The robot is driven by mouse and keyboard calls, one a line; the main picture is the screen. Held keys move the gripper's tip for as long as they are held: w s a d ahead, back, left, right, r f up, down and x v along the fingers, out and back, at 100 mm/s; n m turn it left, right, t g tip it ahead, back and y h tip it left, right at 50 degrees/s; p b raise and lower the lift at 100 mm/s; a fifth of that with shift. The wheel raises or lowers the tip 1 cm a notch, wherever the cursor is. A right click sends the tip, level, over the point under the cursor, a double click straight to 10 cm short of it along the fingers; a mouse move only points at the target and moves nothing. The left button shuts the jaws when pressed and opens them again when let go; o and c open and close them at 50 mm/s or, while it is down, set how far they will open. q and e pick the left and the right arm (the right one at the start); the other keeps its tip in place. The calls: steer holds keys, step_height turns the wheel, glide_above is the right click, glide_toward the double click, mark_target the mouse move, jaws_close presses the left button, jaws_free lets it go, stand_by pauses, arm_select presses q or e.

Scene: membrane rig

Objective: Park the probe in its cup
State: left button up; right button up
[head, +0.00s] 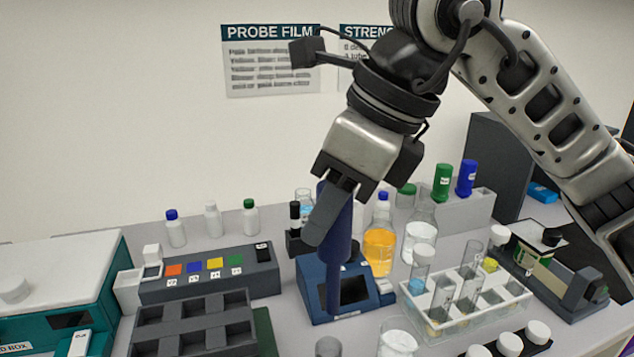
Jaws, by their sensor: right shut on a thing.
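My right gripper (336,208) points down from above and is shut on the dark blue probe (338,246). The probe hangs nearly upright, and its thinner lower shaft ends in front of a blue meter box (368,300) with a dark screen. One grey finger covers part of the probe's upper body. A small grey cup-like vessel (328,347) shows at the bottom edge, below the probe tip and cut off by the frame. I cannot tell whether it is the probe's cup. My left gripper is not in view.
A white tube rack (483,314) is further right. A dark compartment tray (192,328) and a block with coloured buttons (208,276) lie left. A glass beaker (397,341) stands at the front.

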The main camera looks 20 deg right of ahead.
steer(key=shift+w+r+m, duration=0.2)
steer(key=shift+r+m, duration=0.25)
steer(key=shift+m, duration=0.25)
steer(key=shift+w+f+t+h, duration=0.1)
steer(key=shift+t+h, duration=0.2)
steer(key=shift+f+b, duration=0.8)
steer(key=shift+f, duration=0.65)
